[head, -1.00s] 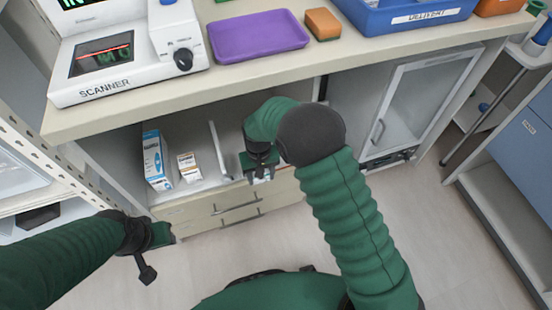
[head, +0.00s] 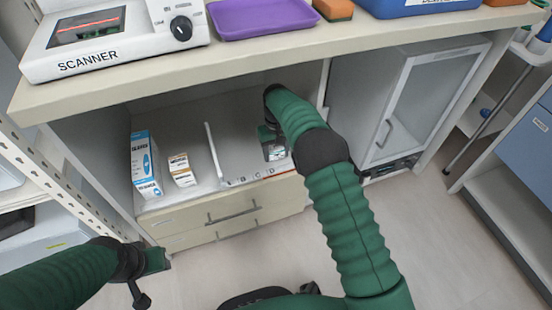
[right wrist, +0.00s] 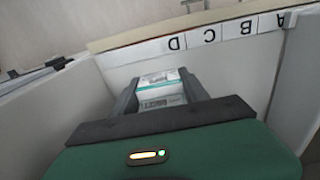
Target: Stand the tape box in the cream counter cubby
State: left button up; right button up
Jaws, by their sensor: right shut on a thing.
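The cream counter cubby (head: 222,181) is an open bay under the worktop, with a strip lettered A to D on its front edge. My right gripper (head: 274,150) is inside it, right of an upright white divider (head: 213,150). In the right wrist view, my right gripper (right wrist: 160,92) is shut on a small white box with a teal edge, the tape box (right wrist: 160,78). The box lies between the fingers behind the lettered strip; I cannot tell whether it touches the floor. My left gripper (head: 156,262) is at the lower left, away from the cubby; its fingers are unclear.
A tall blue-and-white box (head: 145,165) and a smaller white-and-tan box (head: 181,170) stand left of the divider. The worktop edge (head: 270,78) overhangs the cubby. Drawers (head: 232,209) lie below. A glass-door cabinet (head: 415,100) is at the right.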

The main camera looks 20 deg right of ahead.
jog(key=shift+d+f+p, duration=0.25)
jog(key=shift+p, duration=0.05)
grip_shut()
jog(key=o, duration=1.6)
grip_release()
jog(key=shift+a, duration=0.15)
notch_tip(320, 180, up, 8)
jog(key=p, duration=0.4)
jog(key=shift+f+p, duration=0.1)
jog(key=shift+p, duration=0.25)
jog(key=shift+f, duration=0.1)
